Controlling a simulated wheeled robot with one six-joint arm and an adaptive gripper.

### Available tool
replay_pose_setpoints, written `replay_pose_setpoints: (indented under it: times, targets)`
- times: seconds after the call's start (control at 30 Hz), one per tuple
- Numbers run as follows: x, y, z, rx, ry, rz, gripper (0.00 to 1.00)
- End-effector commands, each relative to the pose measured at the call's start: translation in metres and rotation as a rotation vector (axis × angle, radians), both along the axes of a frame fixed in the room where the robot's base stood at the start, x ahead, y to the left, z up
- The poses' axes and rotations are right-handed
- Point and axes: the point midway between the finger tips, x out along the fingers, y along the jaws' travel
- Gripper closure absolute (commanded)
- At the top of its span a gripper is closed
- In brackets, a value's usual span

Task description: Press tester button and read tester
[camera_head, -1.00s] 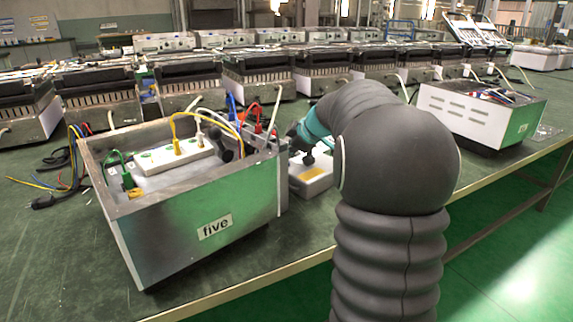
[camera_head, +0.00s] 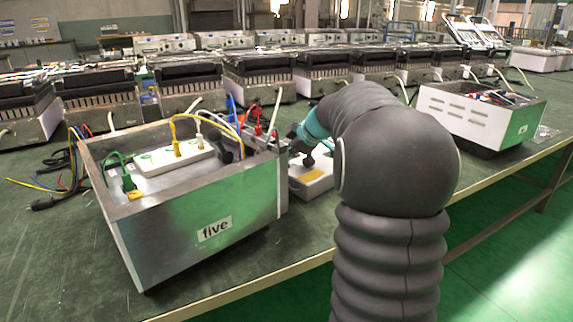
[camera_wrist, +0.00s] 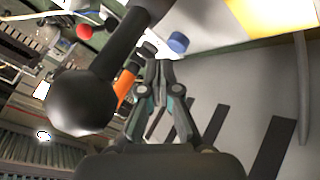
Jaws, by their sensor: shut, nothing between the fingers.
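The tester, a pale box (camera_head: 318,181) with a yellow label, lies on the table just right of the heater box marked "five" (camera_head: 160,235). In the wrist view, a pale surface with a yellow patch (camera_wrist: 272,14), apparently the tester, is at the upper right. A blue round button-like part (camera_wrist: 178,42) sits at its left edge. My gripper (camera_wrist: 158,68) is shut and empty, its tips just below and left of the blue part in the picture. Contact cannot be told. In the head view my gripper is mostly hidden behind my arm. No tester reading is legible.
A large black rounded part (camera_wrist: 80,100), a red knob (camera_wrist: 84,32) and an orange part (camera_wrist: 124,86) lie close left of my gripper. A grey slotted wall (camera_wrist: 235,120) is at right. A second white unit (camera_head: 460,115) and a row of heaters stand behind.

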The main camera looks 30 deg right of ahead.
Motion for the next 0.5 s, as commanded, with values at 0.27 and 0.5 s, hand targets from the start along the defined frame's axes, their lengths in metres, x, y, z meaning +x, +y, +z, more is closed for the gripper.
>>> replay_pose_setpoints:
  times: [0.27,0.5]
  targets:
    - [0.0001,0.0000,-0.0039,0.000,0.000,0.000,1.00]
    - [0.0001,-0.0003,-0.0087,-0.001,-0.001,0.000,1.00]
